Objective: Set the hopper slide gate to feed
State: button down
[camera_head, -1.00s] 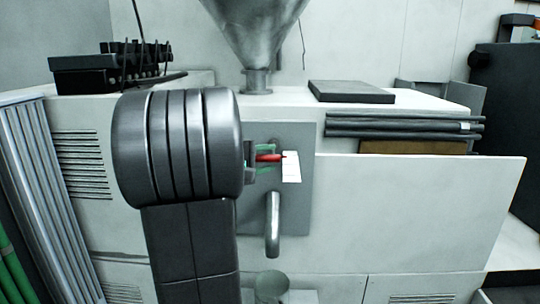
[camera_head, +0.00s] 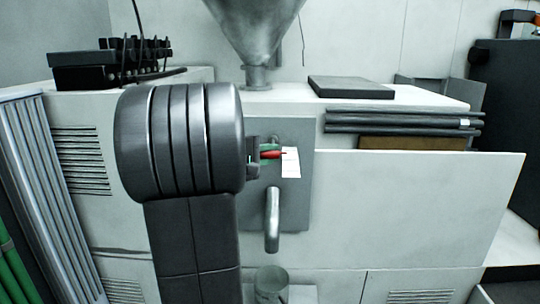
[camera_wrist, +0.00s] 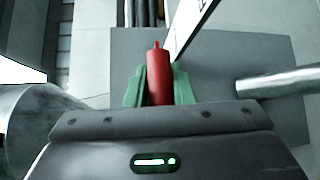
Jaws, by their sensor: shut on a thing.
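The steel hopper (camera_head: 255,30) stands on top of the machine, with its cone narrowing to a short neck. Below it, a grey plate (camera_head: 298,213) on the white front carries a red handle (camera_head: 272,154) that sticks out. My gripper (camera_head: 266,154) is shut on the red handle, its green finger pads on either side of it. The wrist view shows the red handle (camera_wrist: 158,80) between the green pads, its tip beyond them. A white label strip (camera_head: 291,165) lies just right of the handle tip. Its markings are too small to read. My arm hides the plate's left part.
A bent metal spout (camera_head: 272,222) sticks out of the plate below the handle, above a grey cup (camera_head: 271,284). Dark rods (camera_head: 400,122) and a flat dark box (camera_head: 350,87) lie to the right on the machine. The white front panel at right is clear.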

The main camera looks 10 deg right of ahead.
jog(key=s+a+b, duration=0.1)
jog(key=s+b, duration=0.3)
jog(key=s, duration=0.2)
jog(key=shift+s+a+f, duration=0.2)
jog(key=shift+a+f, duration=0.05)
jog(key=shift+a, duration=0.15)
jog(key=c, duration=1.4)
grip_release()
jog(key=shift+s, duration=0.1)
jog(key=shift+c, duration=0.2)
jog(key=shift+o, duration=0.7)
jog(key=shift+s+a, duration=0.1)
jog(key=shift+r, duration=0.1)
jog(key=b+v, duration=0.1)
jog(key=v, duration=1.2)
jog(key=shift+s+a, duration=0.2)
jog(key=shift+a, duration=0.1)
